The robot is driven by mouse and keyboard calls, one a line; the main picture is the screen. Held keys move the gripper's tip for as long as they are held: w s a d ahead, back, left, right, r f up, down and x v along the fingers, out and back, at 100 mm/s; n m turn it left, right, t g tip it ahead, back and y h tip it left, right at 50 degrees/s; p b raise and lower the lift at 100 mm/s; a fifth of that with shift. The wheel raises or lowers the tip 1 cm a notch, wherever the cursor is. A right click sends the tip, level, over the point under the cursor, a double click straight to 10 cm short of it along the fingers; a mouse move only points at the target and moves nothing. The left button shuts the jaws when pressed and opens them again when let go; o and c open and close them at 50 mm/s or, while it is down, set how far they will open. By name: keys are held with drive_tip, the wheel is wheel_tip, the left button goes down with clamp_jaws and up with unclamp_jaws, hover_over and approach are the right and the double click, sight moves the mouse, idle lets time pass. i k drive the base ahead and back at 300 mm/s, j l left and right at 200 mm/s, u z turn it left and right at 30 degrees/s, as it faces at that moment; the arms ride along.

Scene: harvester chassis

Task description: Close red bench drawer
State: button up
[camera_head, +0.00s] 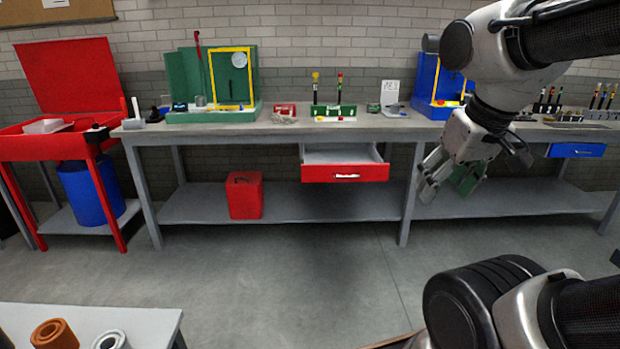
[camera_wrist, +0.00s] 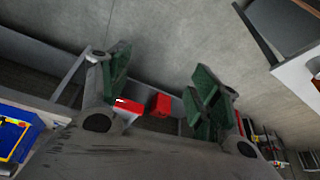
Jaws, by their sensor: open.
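The red bench drawer (camera_head: 345,173) hangs under the grey workbench top in the head view. It is pulled out, with its pale inside showing and a light handle on its red front. In the wrist view a red shape (camera_wrist: 128,107) between the fingers looks like the drawer front, partly hidden by the left finger. My gripper (camera_head: 447,182) is right of the drawer and apart from it, in front of the bench. Its green-padded fingers (camera_wrist: 160,92) are spread apart in the wrist view with nothing between the pads.
A red box (camera_head: 244,195) stands on the lower shelf; it also shows in the wrist view (camera_wrist: 159,105). A blue drawer (camera_head: 577,150) is at the right. A red wash station (camera_head: 75,143) stands at the left. A low table (camera_head: 150,321) is at front left. Middle floor is clear.

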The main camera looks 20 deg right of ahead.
sight(324, 161)
drive_tip(key=z, duration=0.45)
drive_tip(key=i, duration=1.15)
drive_tip(key=j, duration=0.1)
